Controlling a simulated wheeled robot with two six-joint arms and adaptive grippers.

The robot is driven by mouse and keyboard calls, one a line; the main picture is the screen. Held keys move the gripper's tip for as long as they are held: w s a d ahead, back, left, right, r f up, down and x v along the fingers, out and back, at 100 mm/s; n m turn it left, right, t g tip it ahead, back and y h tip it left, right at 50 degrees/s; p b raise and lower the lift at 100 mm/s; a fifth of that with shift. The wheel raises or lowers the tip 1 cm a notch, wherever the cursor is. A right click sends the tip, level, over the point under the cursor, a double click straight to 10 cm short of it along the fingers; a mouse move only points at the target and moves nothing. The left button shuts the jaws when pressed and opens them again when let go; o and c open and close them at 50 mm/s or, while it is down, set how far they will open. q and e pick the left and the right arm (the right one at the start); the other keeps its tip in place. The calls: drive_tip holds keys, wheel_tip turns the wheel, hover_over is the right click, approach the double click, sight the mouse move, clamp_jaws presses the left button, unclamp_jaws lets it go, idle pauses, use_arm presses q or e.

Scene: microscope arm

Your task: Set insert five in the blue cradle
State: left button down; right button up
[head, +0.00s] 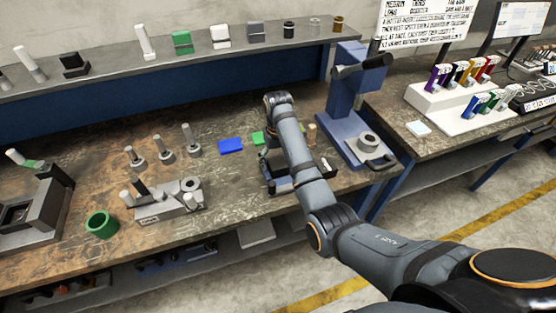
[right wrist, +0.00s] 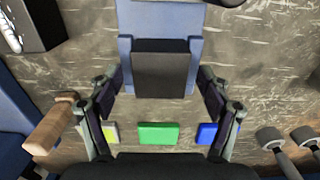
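In the right wrist view a blue holder (right wrist: 126,55), which looks like the blue cradle, lies below my right gripper (right wrist: 163,95). A dark rectangular block (right wrist: 165,72) sits at its near end in the picture, between my open fingers, with a gap on each side. I cannot tell whether the block is an insert or part of the holder. No number five is readable. In the head view my right gripper (head: 265,160) is mostly hidden by my own arm, above the back-middle bench. My left gripper is out of view.
A blue pad (head: 231,145) and a green pad (head: 258,138) lie on the bench, with a yellow pad (right wrist: 110,133) beside them. Several grey pegs (head: 162,149) stand left. A blue microscope stand (head: 345,100) rises close right.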

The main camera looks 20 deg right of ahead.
sight(278, 163)
drive_tip(key=shift+w+r, duration=0.1)
drive_tip(key=shift+r, duration=0.5)
wheel_tip(278, 163, up, 4)
drive_tip(key=shift+f+p, duration=0.1)
drive_tip(key=shift+p, duration=0.6)
wheel_tip(278, 163, up, 7)
drive_tip(key=p, duration=0.7)
